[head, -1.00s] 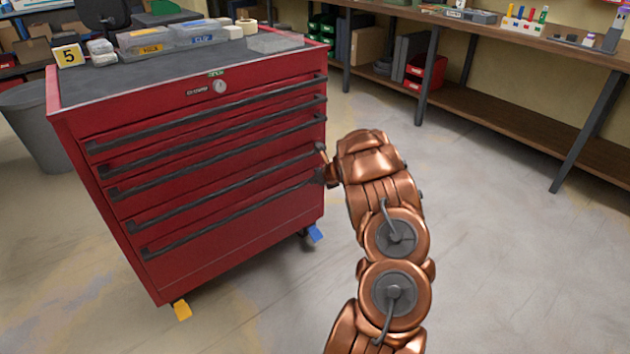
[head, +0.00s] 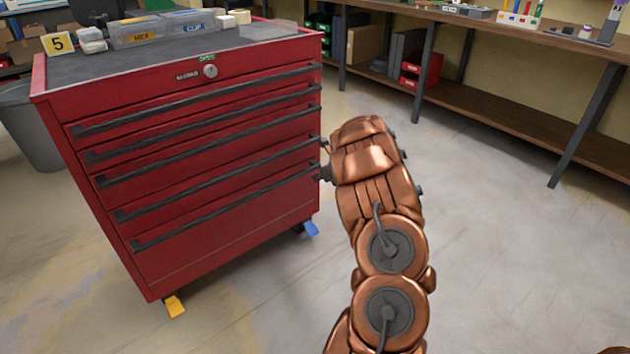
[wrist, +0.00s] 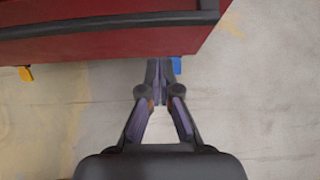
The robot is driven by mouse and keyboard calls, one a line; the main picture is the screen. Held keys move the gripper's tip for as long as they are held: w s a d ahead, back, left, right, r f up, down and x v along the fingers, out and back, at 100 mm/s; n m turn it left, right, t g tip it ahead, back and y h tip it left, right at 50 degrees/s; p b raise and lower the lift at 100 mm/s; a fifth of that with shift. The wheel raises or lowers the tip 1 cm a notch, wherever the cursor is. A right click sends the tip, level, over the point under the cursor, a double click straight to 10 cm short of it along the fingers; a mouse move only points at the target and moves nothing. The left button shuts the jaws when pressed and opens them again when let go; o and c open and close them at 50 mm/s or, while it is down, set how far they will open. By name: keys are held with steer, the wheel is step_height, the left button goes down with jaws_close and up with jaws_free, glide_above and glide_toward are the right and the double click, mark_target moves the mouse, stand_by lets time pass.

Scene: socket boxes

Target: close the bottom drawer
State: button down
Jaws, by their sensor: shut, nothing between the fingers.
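The red tool cabinet (head: 60,150) stands at the left in the head view, with several drawers with long dark handles. The bottom drawer (head: 230,239) is the tall lowest front; it looks flush with the fronts above it.
Bins and a yellow "5" sign (head: 57,43) stand on the cabinet top. A grey trash can (head: 30,130) is at its left. A long workbench (head: 480,28) runs along the back wall. The floor to the right of my arm is clear.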

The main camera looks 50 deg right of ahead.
steer(key=p+v, duration=0.1)
steer(key=v, duration=0.8)
steer(key=shift+w, duration=0.15)
